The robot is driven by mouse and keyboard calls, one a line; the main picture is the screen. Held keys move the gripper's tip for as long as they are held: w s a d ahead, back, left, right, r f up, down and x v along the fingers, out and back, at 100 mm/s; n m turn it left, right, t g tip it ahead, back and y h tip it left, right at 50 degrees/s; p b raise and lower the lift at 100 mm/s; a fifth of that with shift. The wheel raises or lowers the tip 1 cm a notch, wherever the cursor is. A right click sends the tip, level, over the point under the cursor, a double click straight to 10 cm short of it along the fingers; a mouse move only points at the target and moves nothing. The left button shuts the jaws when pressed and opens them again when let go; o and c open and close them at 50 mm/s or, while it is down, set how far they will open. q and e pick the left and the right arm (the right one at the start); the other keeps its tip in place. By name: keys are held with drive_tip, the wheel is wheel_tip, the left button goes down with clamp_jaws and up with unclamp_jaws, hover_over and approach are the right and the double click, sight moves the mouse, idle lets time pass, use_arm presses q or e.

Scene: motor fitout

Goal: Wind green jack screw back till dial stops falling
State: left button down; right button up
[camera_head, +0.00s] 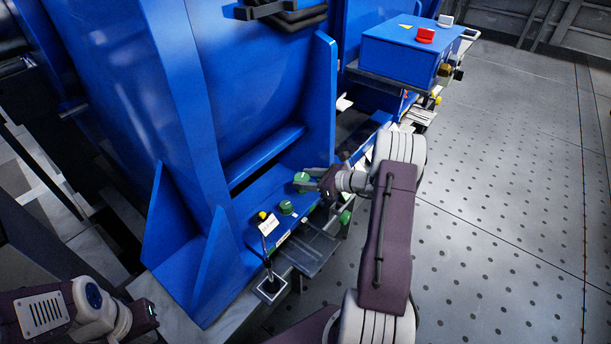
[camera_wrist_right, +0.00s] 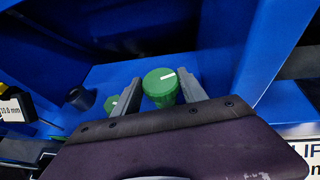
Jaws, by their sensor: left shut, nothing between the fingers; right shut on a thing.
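The green jack screw (camera_wrist_right: 160,84) has a round head with a white mark. In the right wrist view it stands upright between the two fingers of my right gripper (camera_wrist_right: 163,98), which is shut on it. In the head view my right gripper (camera_head: 312,179) reaches the green head (camera_head: 301,179) from the right, at the blue machine's foot. A second green head (camera_head: 286,207) stands nearer, apart from the gripper. My left gripper (camera_head: 146,316) is at the lower left, shut and empty, away from the machine foot.
A small stand with a thin rod (camera_head: 270,287) is in front. A blue box with a red button (camera_head: 424,35) stands behind. The perforated floor (camera_head: 510,200) at right is clear.

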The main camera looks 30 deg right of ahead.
drive_tip(key=o, duration=1.4)
drive_tip(key=p+v, duration=0.4)
drive_tip(key=v, duration=0.5)
drive_tip(key=shift+p, duration=0.35)
